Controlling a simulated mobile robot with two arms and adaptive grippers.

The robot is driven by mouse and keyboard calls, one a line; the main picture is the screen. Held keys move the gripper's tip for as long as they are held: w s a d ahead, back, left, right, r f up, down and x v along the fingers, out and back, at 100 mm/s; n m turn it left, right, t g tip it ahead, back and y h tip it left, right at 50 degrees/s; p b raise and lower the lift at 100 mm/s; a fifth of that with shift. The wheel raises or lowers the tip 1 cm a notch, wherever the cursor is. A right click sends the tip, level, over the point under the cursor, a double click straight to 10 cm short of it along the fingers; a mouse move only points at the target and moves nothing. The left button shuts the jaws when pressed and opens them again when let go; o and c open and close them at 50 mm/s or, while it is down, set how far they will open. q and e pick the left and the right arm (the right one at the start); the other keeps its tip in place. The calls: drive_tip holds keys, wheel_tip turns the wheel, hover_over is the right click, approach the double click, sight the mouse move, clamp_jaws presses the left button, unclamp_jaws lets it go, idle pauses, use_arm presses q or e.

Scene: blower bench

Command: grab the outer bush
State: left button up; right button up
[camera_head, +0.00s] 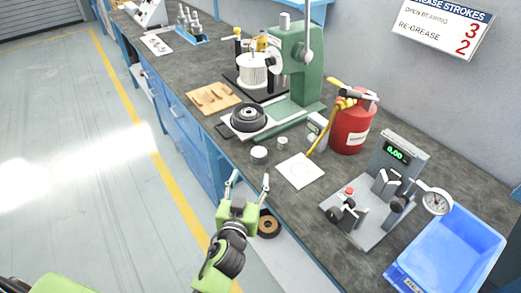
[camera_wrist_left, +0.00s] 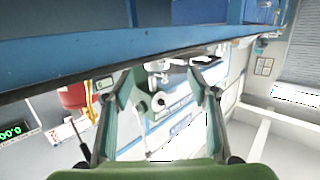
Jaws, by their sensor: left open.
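Two small pale round pieces stand on the bench top: a wider one (camera_head: 259,153) and a smaller one (camera_head: 282,143), between the black round part and the white sheet. I cannot tell for certain which piece is the outer bush. My left gripper (camera_head: 248,182) is open and empty, its fingers spread, just off the bench's front edge and nearer the camera than these pieces. In the left wrist view the open fingers (camera_wrist_left: 160,82) have nothing between them, and neither pale piece can be made out there. My right gripper is not in view.
A green press (camera_head: 297,65) stands behind a black round part (camera_head: 248,117). A white sheet (camera_head: 300,170), red canister (camera_head: 352,122), grey gauge fixture (camera_head: 362,235) and blue bin (camera_head: 480,235) lie to the right. The blue bench edge (camera_wrist_left: 140,50) crosses the wrist view.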

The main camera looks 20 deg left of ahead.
sight(257, 159)
use_arm(q)
drive_tip(key=shift+w+r, duration=0.1)
drive_tip(key=shift+w, duration=0.7)
drive_tip(key=shift+w+r, duration=0.2)
drive_tip(key=shift+w, duration=0.15)
drive_tip(key=x, duration=0.3)
drive_tip(key=shift+w+f, duration=0.15)
drive_tip(key=shift+w, duration=0.1)
drive_tip(key=shift+w+a+f, duration=0.1)
drive_tip(key=shift+w, duration=0.15)
drive_tip(key=shift+w+p, duration=0.2)
drive_tip(key=shift+p, duration=0.1)
drive_tip(key=shift+w+r, duration=0.25)
drive_tip(key=shift+w, duration=0.65)
drive_tip(key=shift+x, duration=1.1)
drive_tip(key=shift+w+f, duration=0.25)
drive_tip(key=shift+w, duration=0.05)
drive_tip(key=shift+r, duration=0.1)
drive_tip(key=c, duration=1.4)
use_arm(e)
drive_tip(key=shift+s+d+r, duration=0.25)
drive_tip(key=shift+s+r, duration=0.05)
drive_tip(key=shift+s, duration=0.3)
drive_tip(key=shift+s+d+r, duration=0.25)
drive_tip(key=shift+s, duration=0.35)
